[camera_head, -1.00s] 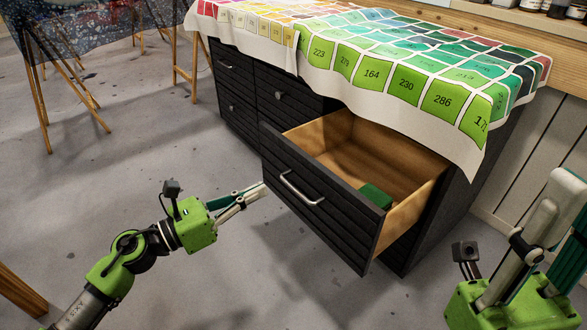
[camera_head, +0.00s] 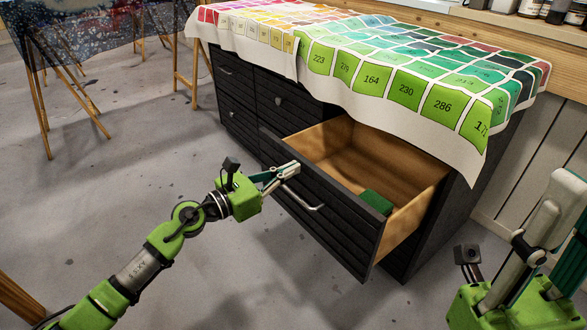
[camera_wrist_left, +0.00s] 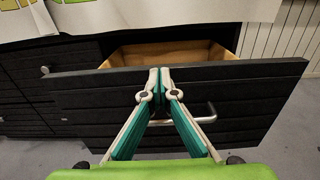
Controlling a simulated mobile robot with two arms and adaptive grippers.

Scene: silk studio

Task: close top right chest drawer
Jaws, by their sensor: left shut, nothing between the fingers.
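The top right chest drawer (camera_head: 322,227) stands pulled out from the dark chest, its wooden inside showing, with a green block (camera_head: 376,202) lying in it near the front. A silver bar handle (camera_head: 301,197) is on its dark front. My left gripper (camera_head: 296,168) is shut and empty, its tips at the upper left part of the drawer front, close to the handle's left end. Contact cannot be told. My right gripper shows partly at the lower right; its fingertips are unclear.
A cloth of coloured numbered swatches (camera_head: 400,75) covers the chest top and hangs over its front edge. Other drawers (camera_head: 284,98) on the left are shut. Wooden easel legs (camera_head: 75,90) stand at the far left. The grey floor before the chest is clear.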

